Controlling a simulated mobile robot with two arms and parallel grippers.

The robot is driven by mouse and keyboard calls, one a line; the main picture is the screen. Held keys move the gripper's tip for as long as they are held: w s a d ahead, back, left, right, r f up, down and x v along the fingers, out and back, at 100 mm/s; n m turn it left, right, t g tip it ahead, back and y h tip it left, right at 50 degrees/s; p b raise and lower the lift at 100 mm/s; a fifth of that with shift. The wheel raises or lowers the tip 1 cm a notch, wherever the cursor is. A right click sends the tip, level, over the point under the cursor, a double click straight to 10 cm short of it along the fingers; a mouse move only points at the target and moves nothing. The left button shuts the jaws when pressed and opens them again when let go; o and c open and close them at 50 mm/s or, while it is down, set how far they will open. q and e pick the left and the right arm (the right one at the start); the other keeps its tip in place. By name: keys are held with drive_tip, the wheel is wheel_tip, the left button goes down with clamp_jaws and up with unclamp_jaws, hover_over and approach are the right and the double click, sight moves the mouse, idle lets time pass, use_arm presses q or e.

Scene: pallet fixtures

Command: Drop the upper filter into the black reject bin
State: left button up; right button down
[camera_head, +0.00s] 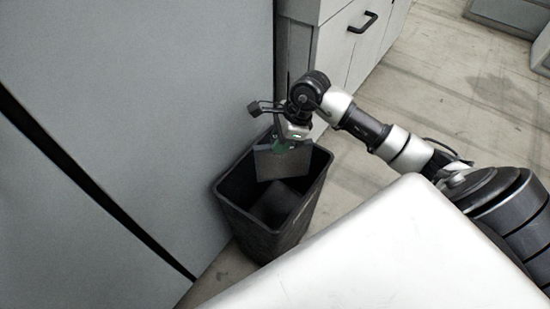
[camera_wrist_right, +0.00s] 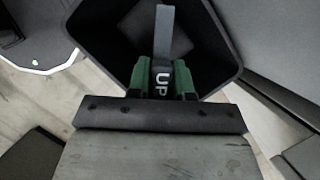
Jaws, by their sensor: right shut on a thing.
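The upper filter (camera_head: 283,162) is a flat grey panel hanging under my right gripper (camera_head: 281,143), inside the mouth of the black reject bin (camera_head: 250,219). In the right wrist view, the green fingers of my right gripper (camera_wrist_right: 165,79) are shut on a tab marked "UP". Below them show the filter's dark edge bar (camera_wrist_right: 160,116) and grey face (camera_wrist_right: 160,155). The bin's dark inside (camera_wrist_right: 105,38) lies behind the fingers. A darker block shape shows in the bin in the head view; I cannot tell whether it is shadow or an object. My left gripper is not in view.
A tall grey cabinet panel (camera_head: 150,120) stands left of the bin, close to it. A drawer cabinet with a black handle (camera_head: 362,22) stands behind. A pale flat surface (camera_head: 390,255) fills the front right. Bare floor (camera_head: 460,80) shows at the back right.

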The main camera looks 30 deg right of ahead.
drive_tip(key=c, duration=0.9)
unclamp_jaws()
drive_tip(key=shift+c, duration=0.2)
drive_tip(key=shift+d+r, duration=0.15)
drive_tip(key=shift+r, duration=0.2)
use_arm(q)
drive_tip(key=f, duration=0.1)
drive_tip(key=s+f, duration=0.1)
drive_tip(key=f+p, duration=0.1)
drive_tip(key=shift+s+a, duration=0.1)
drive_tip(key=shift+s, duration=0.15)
use_arm(e)
drive_tip(key=v, duration=1)
